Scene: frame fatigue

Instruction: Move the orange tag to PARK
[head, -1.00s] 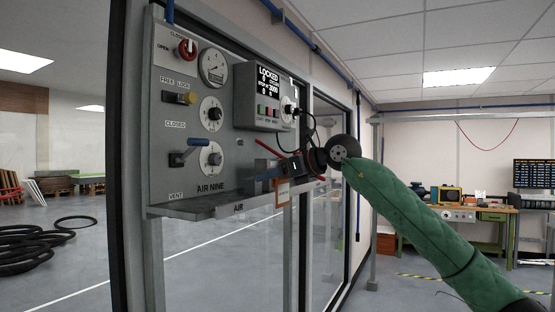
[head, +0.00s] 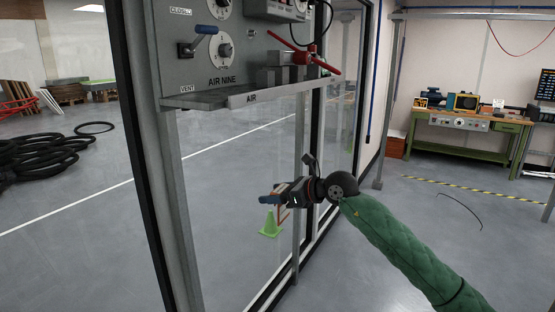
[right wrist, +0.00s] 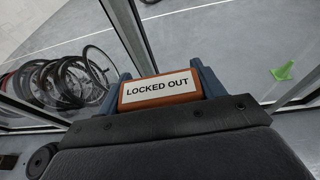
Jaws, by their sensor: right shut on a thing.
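The orange tag (right wrist: 160,91), with a white "LOCKED OUT" face, sits between the blue fingers of my right gripper (right wrist: 166,84) in the right wrist view. In the head view my right gripper (head: 273,196) is shut on it, below the panel shelf and in front of the glass. Only a thin orange edge of the tag (head: 284,216) shows there. The tag is clear of the shelf. No place marked PARK is readable in either view. My left gripper is not in view.
The grey AIR NINE panel (head: 203,62) stands above a shelf (head: 215,97) marked AIR. Glass and metal posts are close behind my gripper. A green cone (head: 270,223) shows behind the glass.

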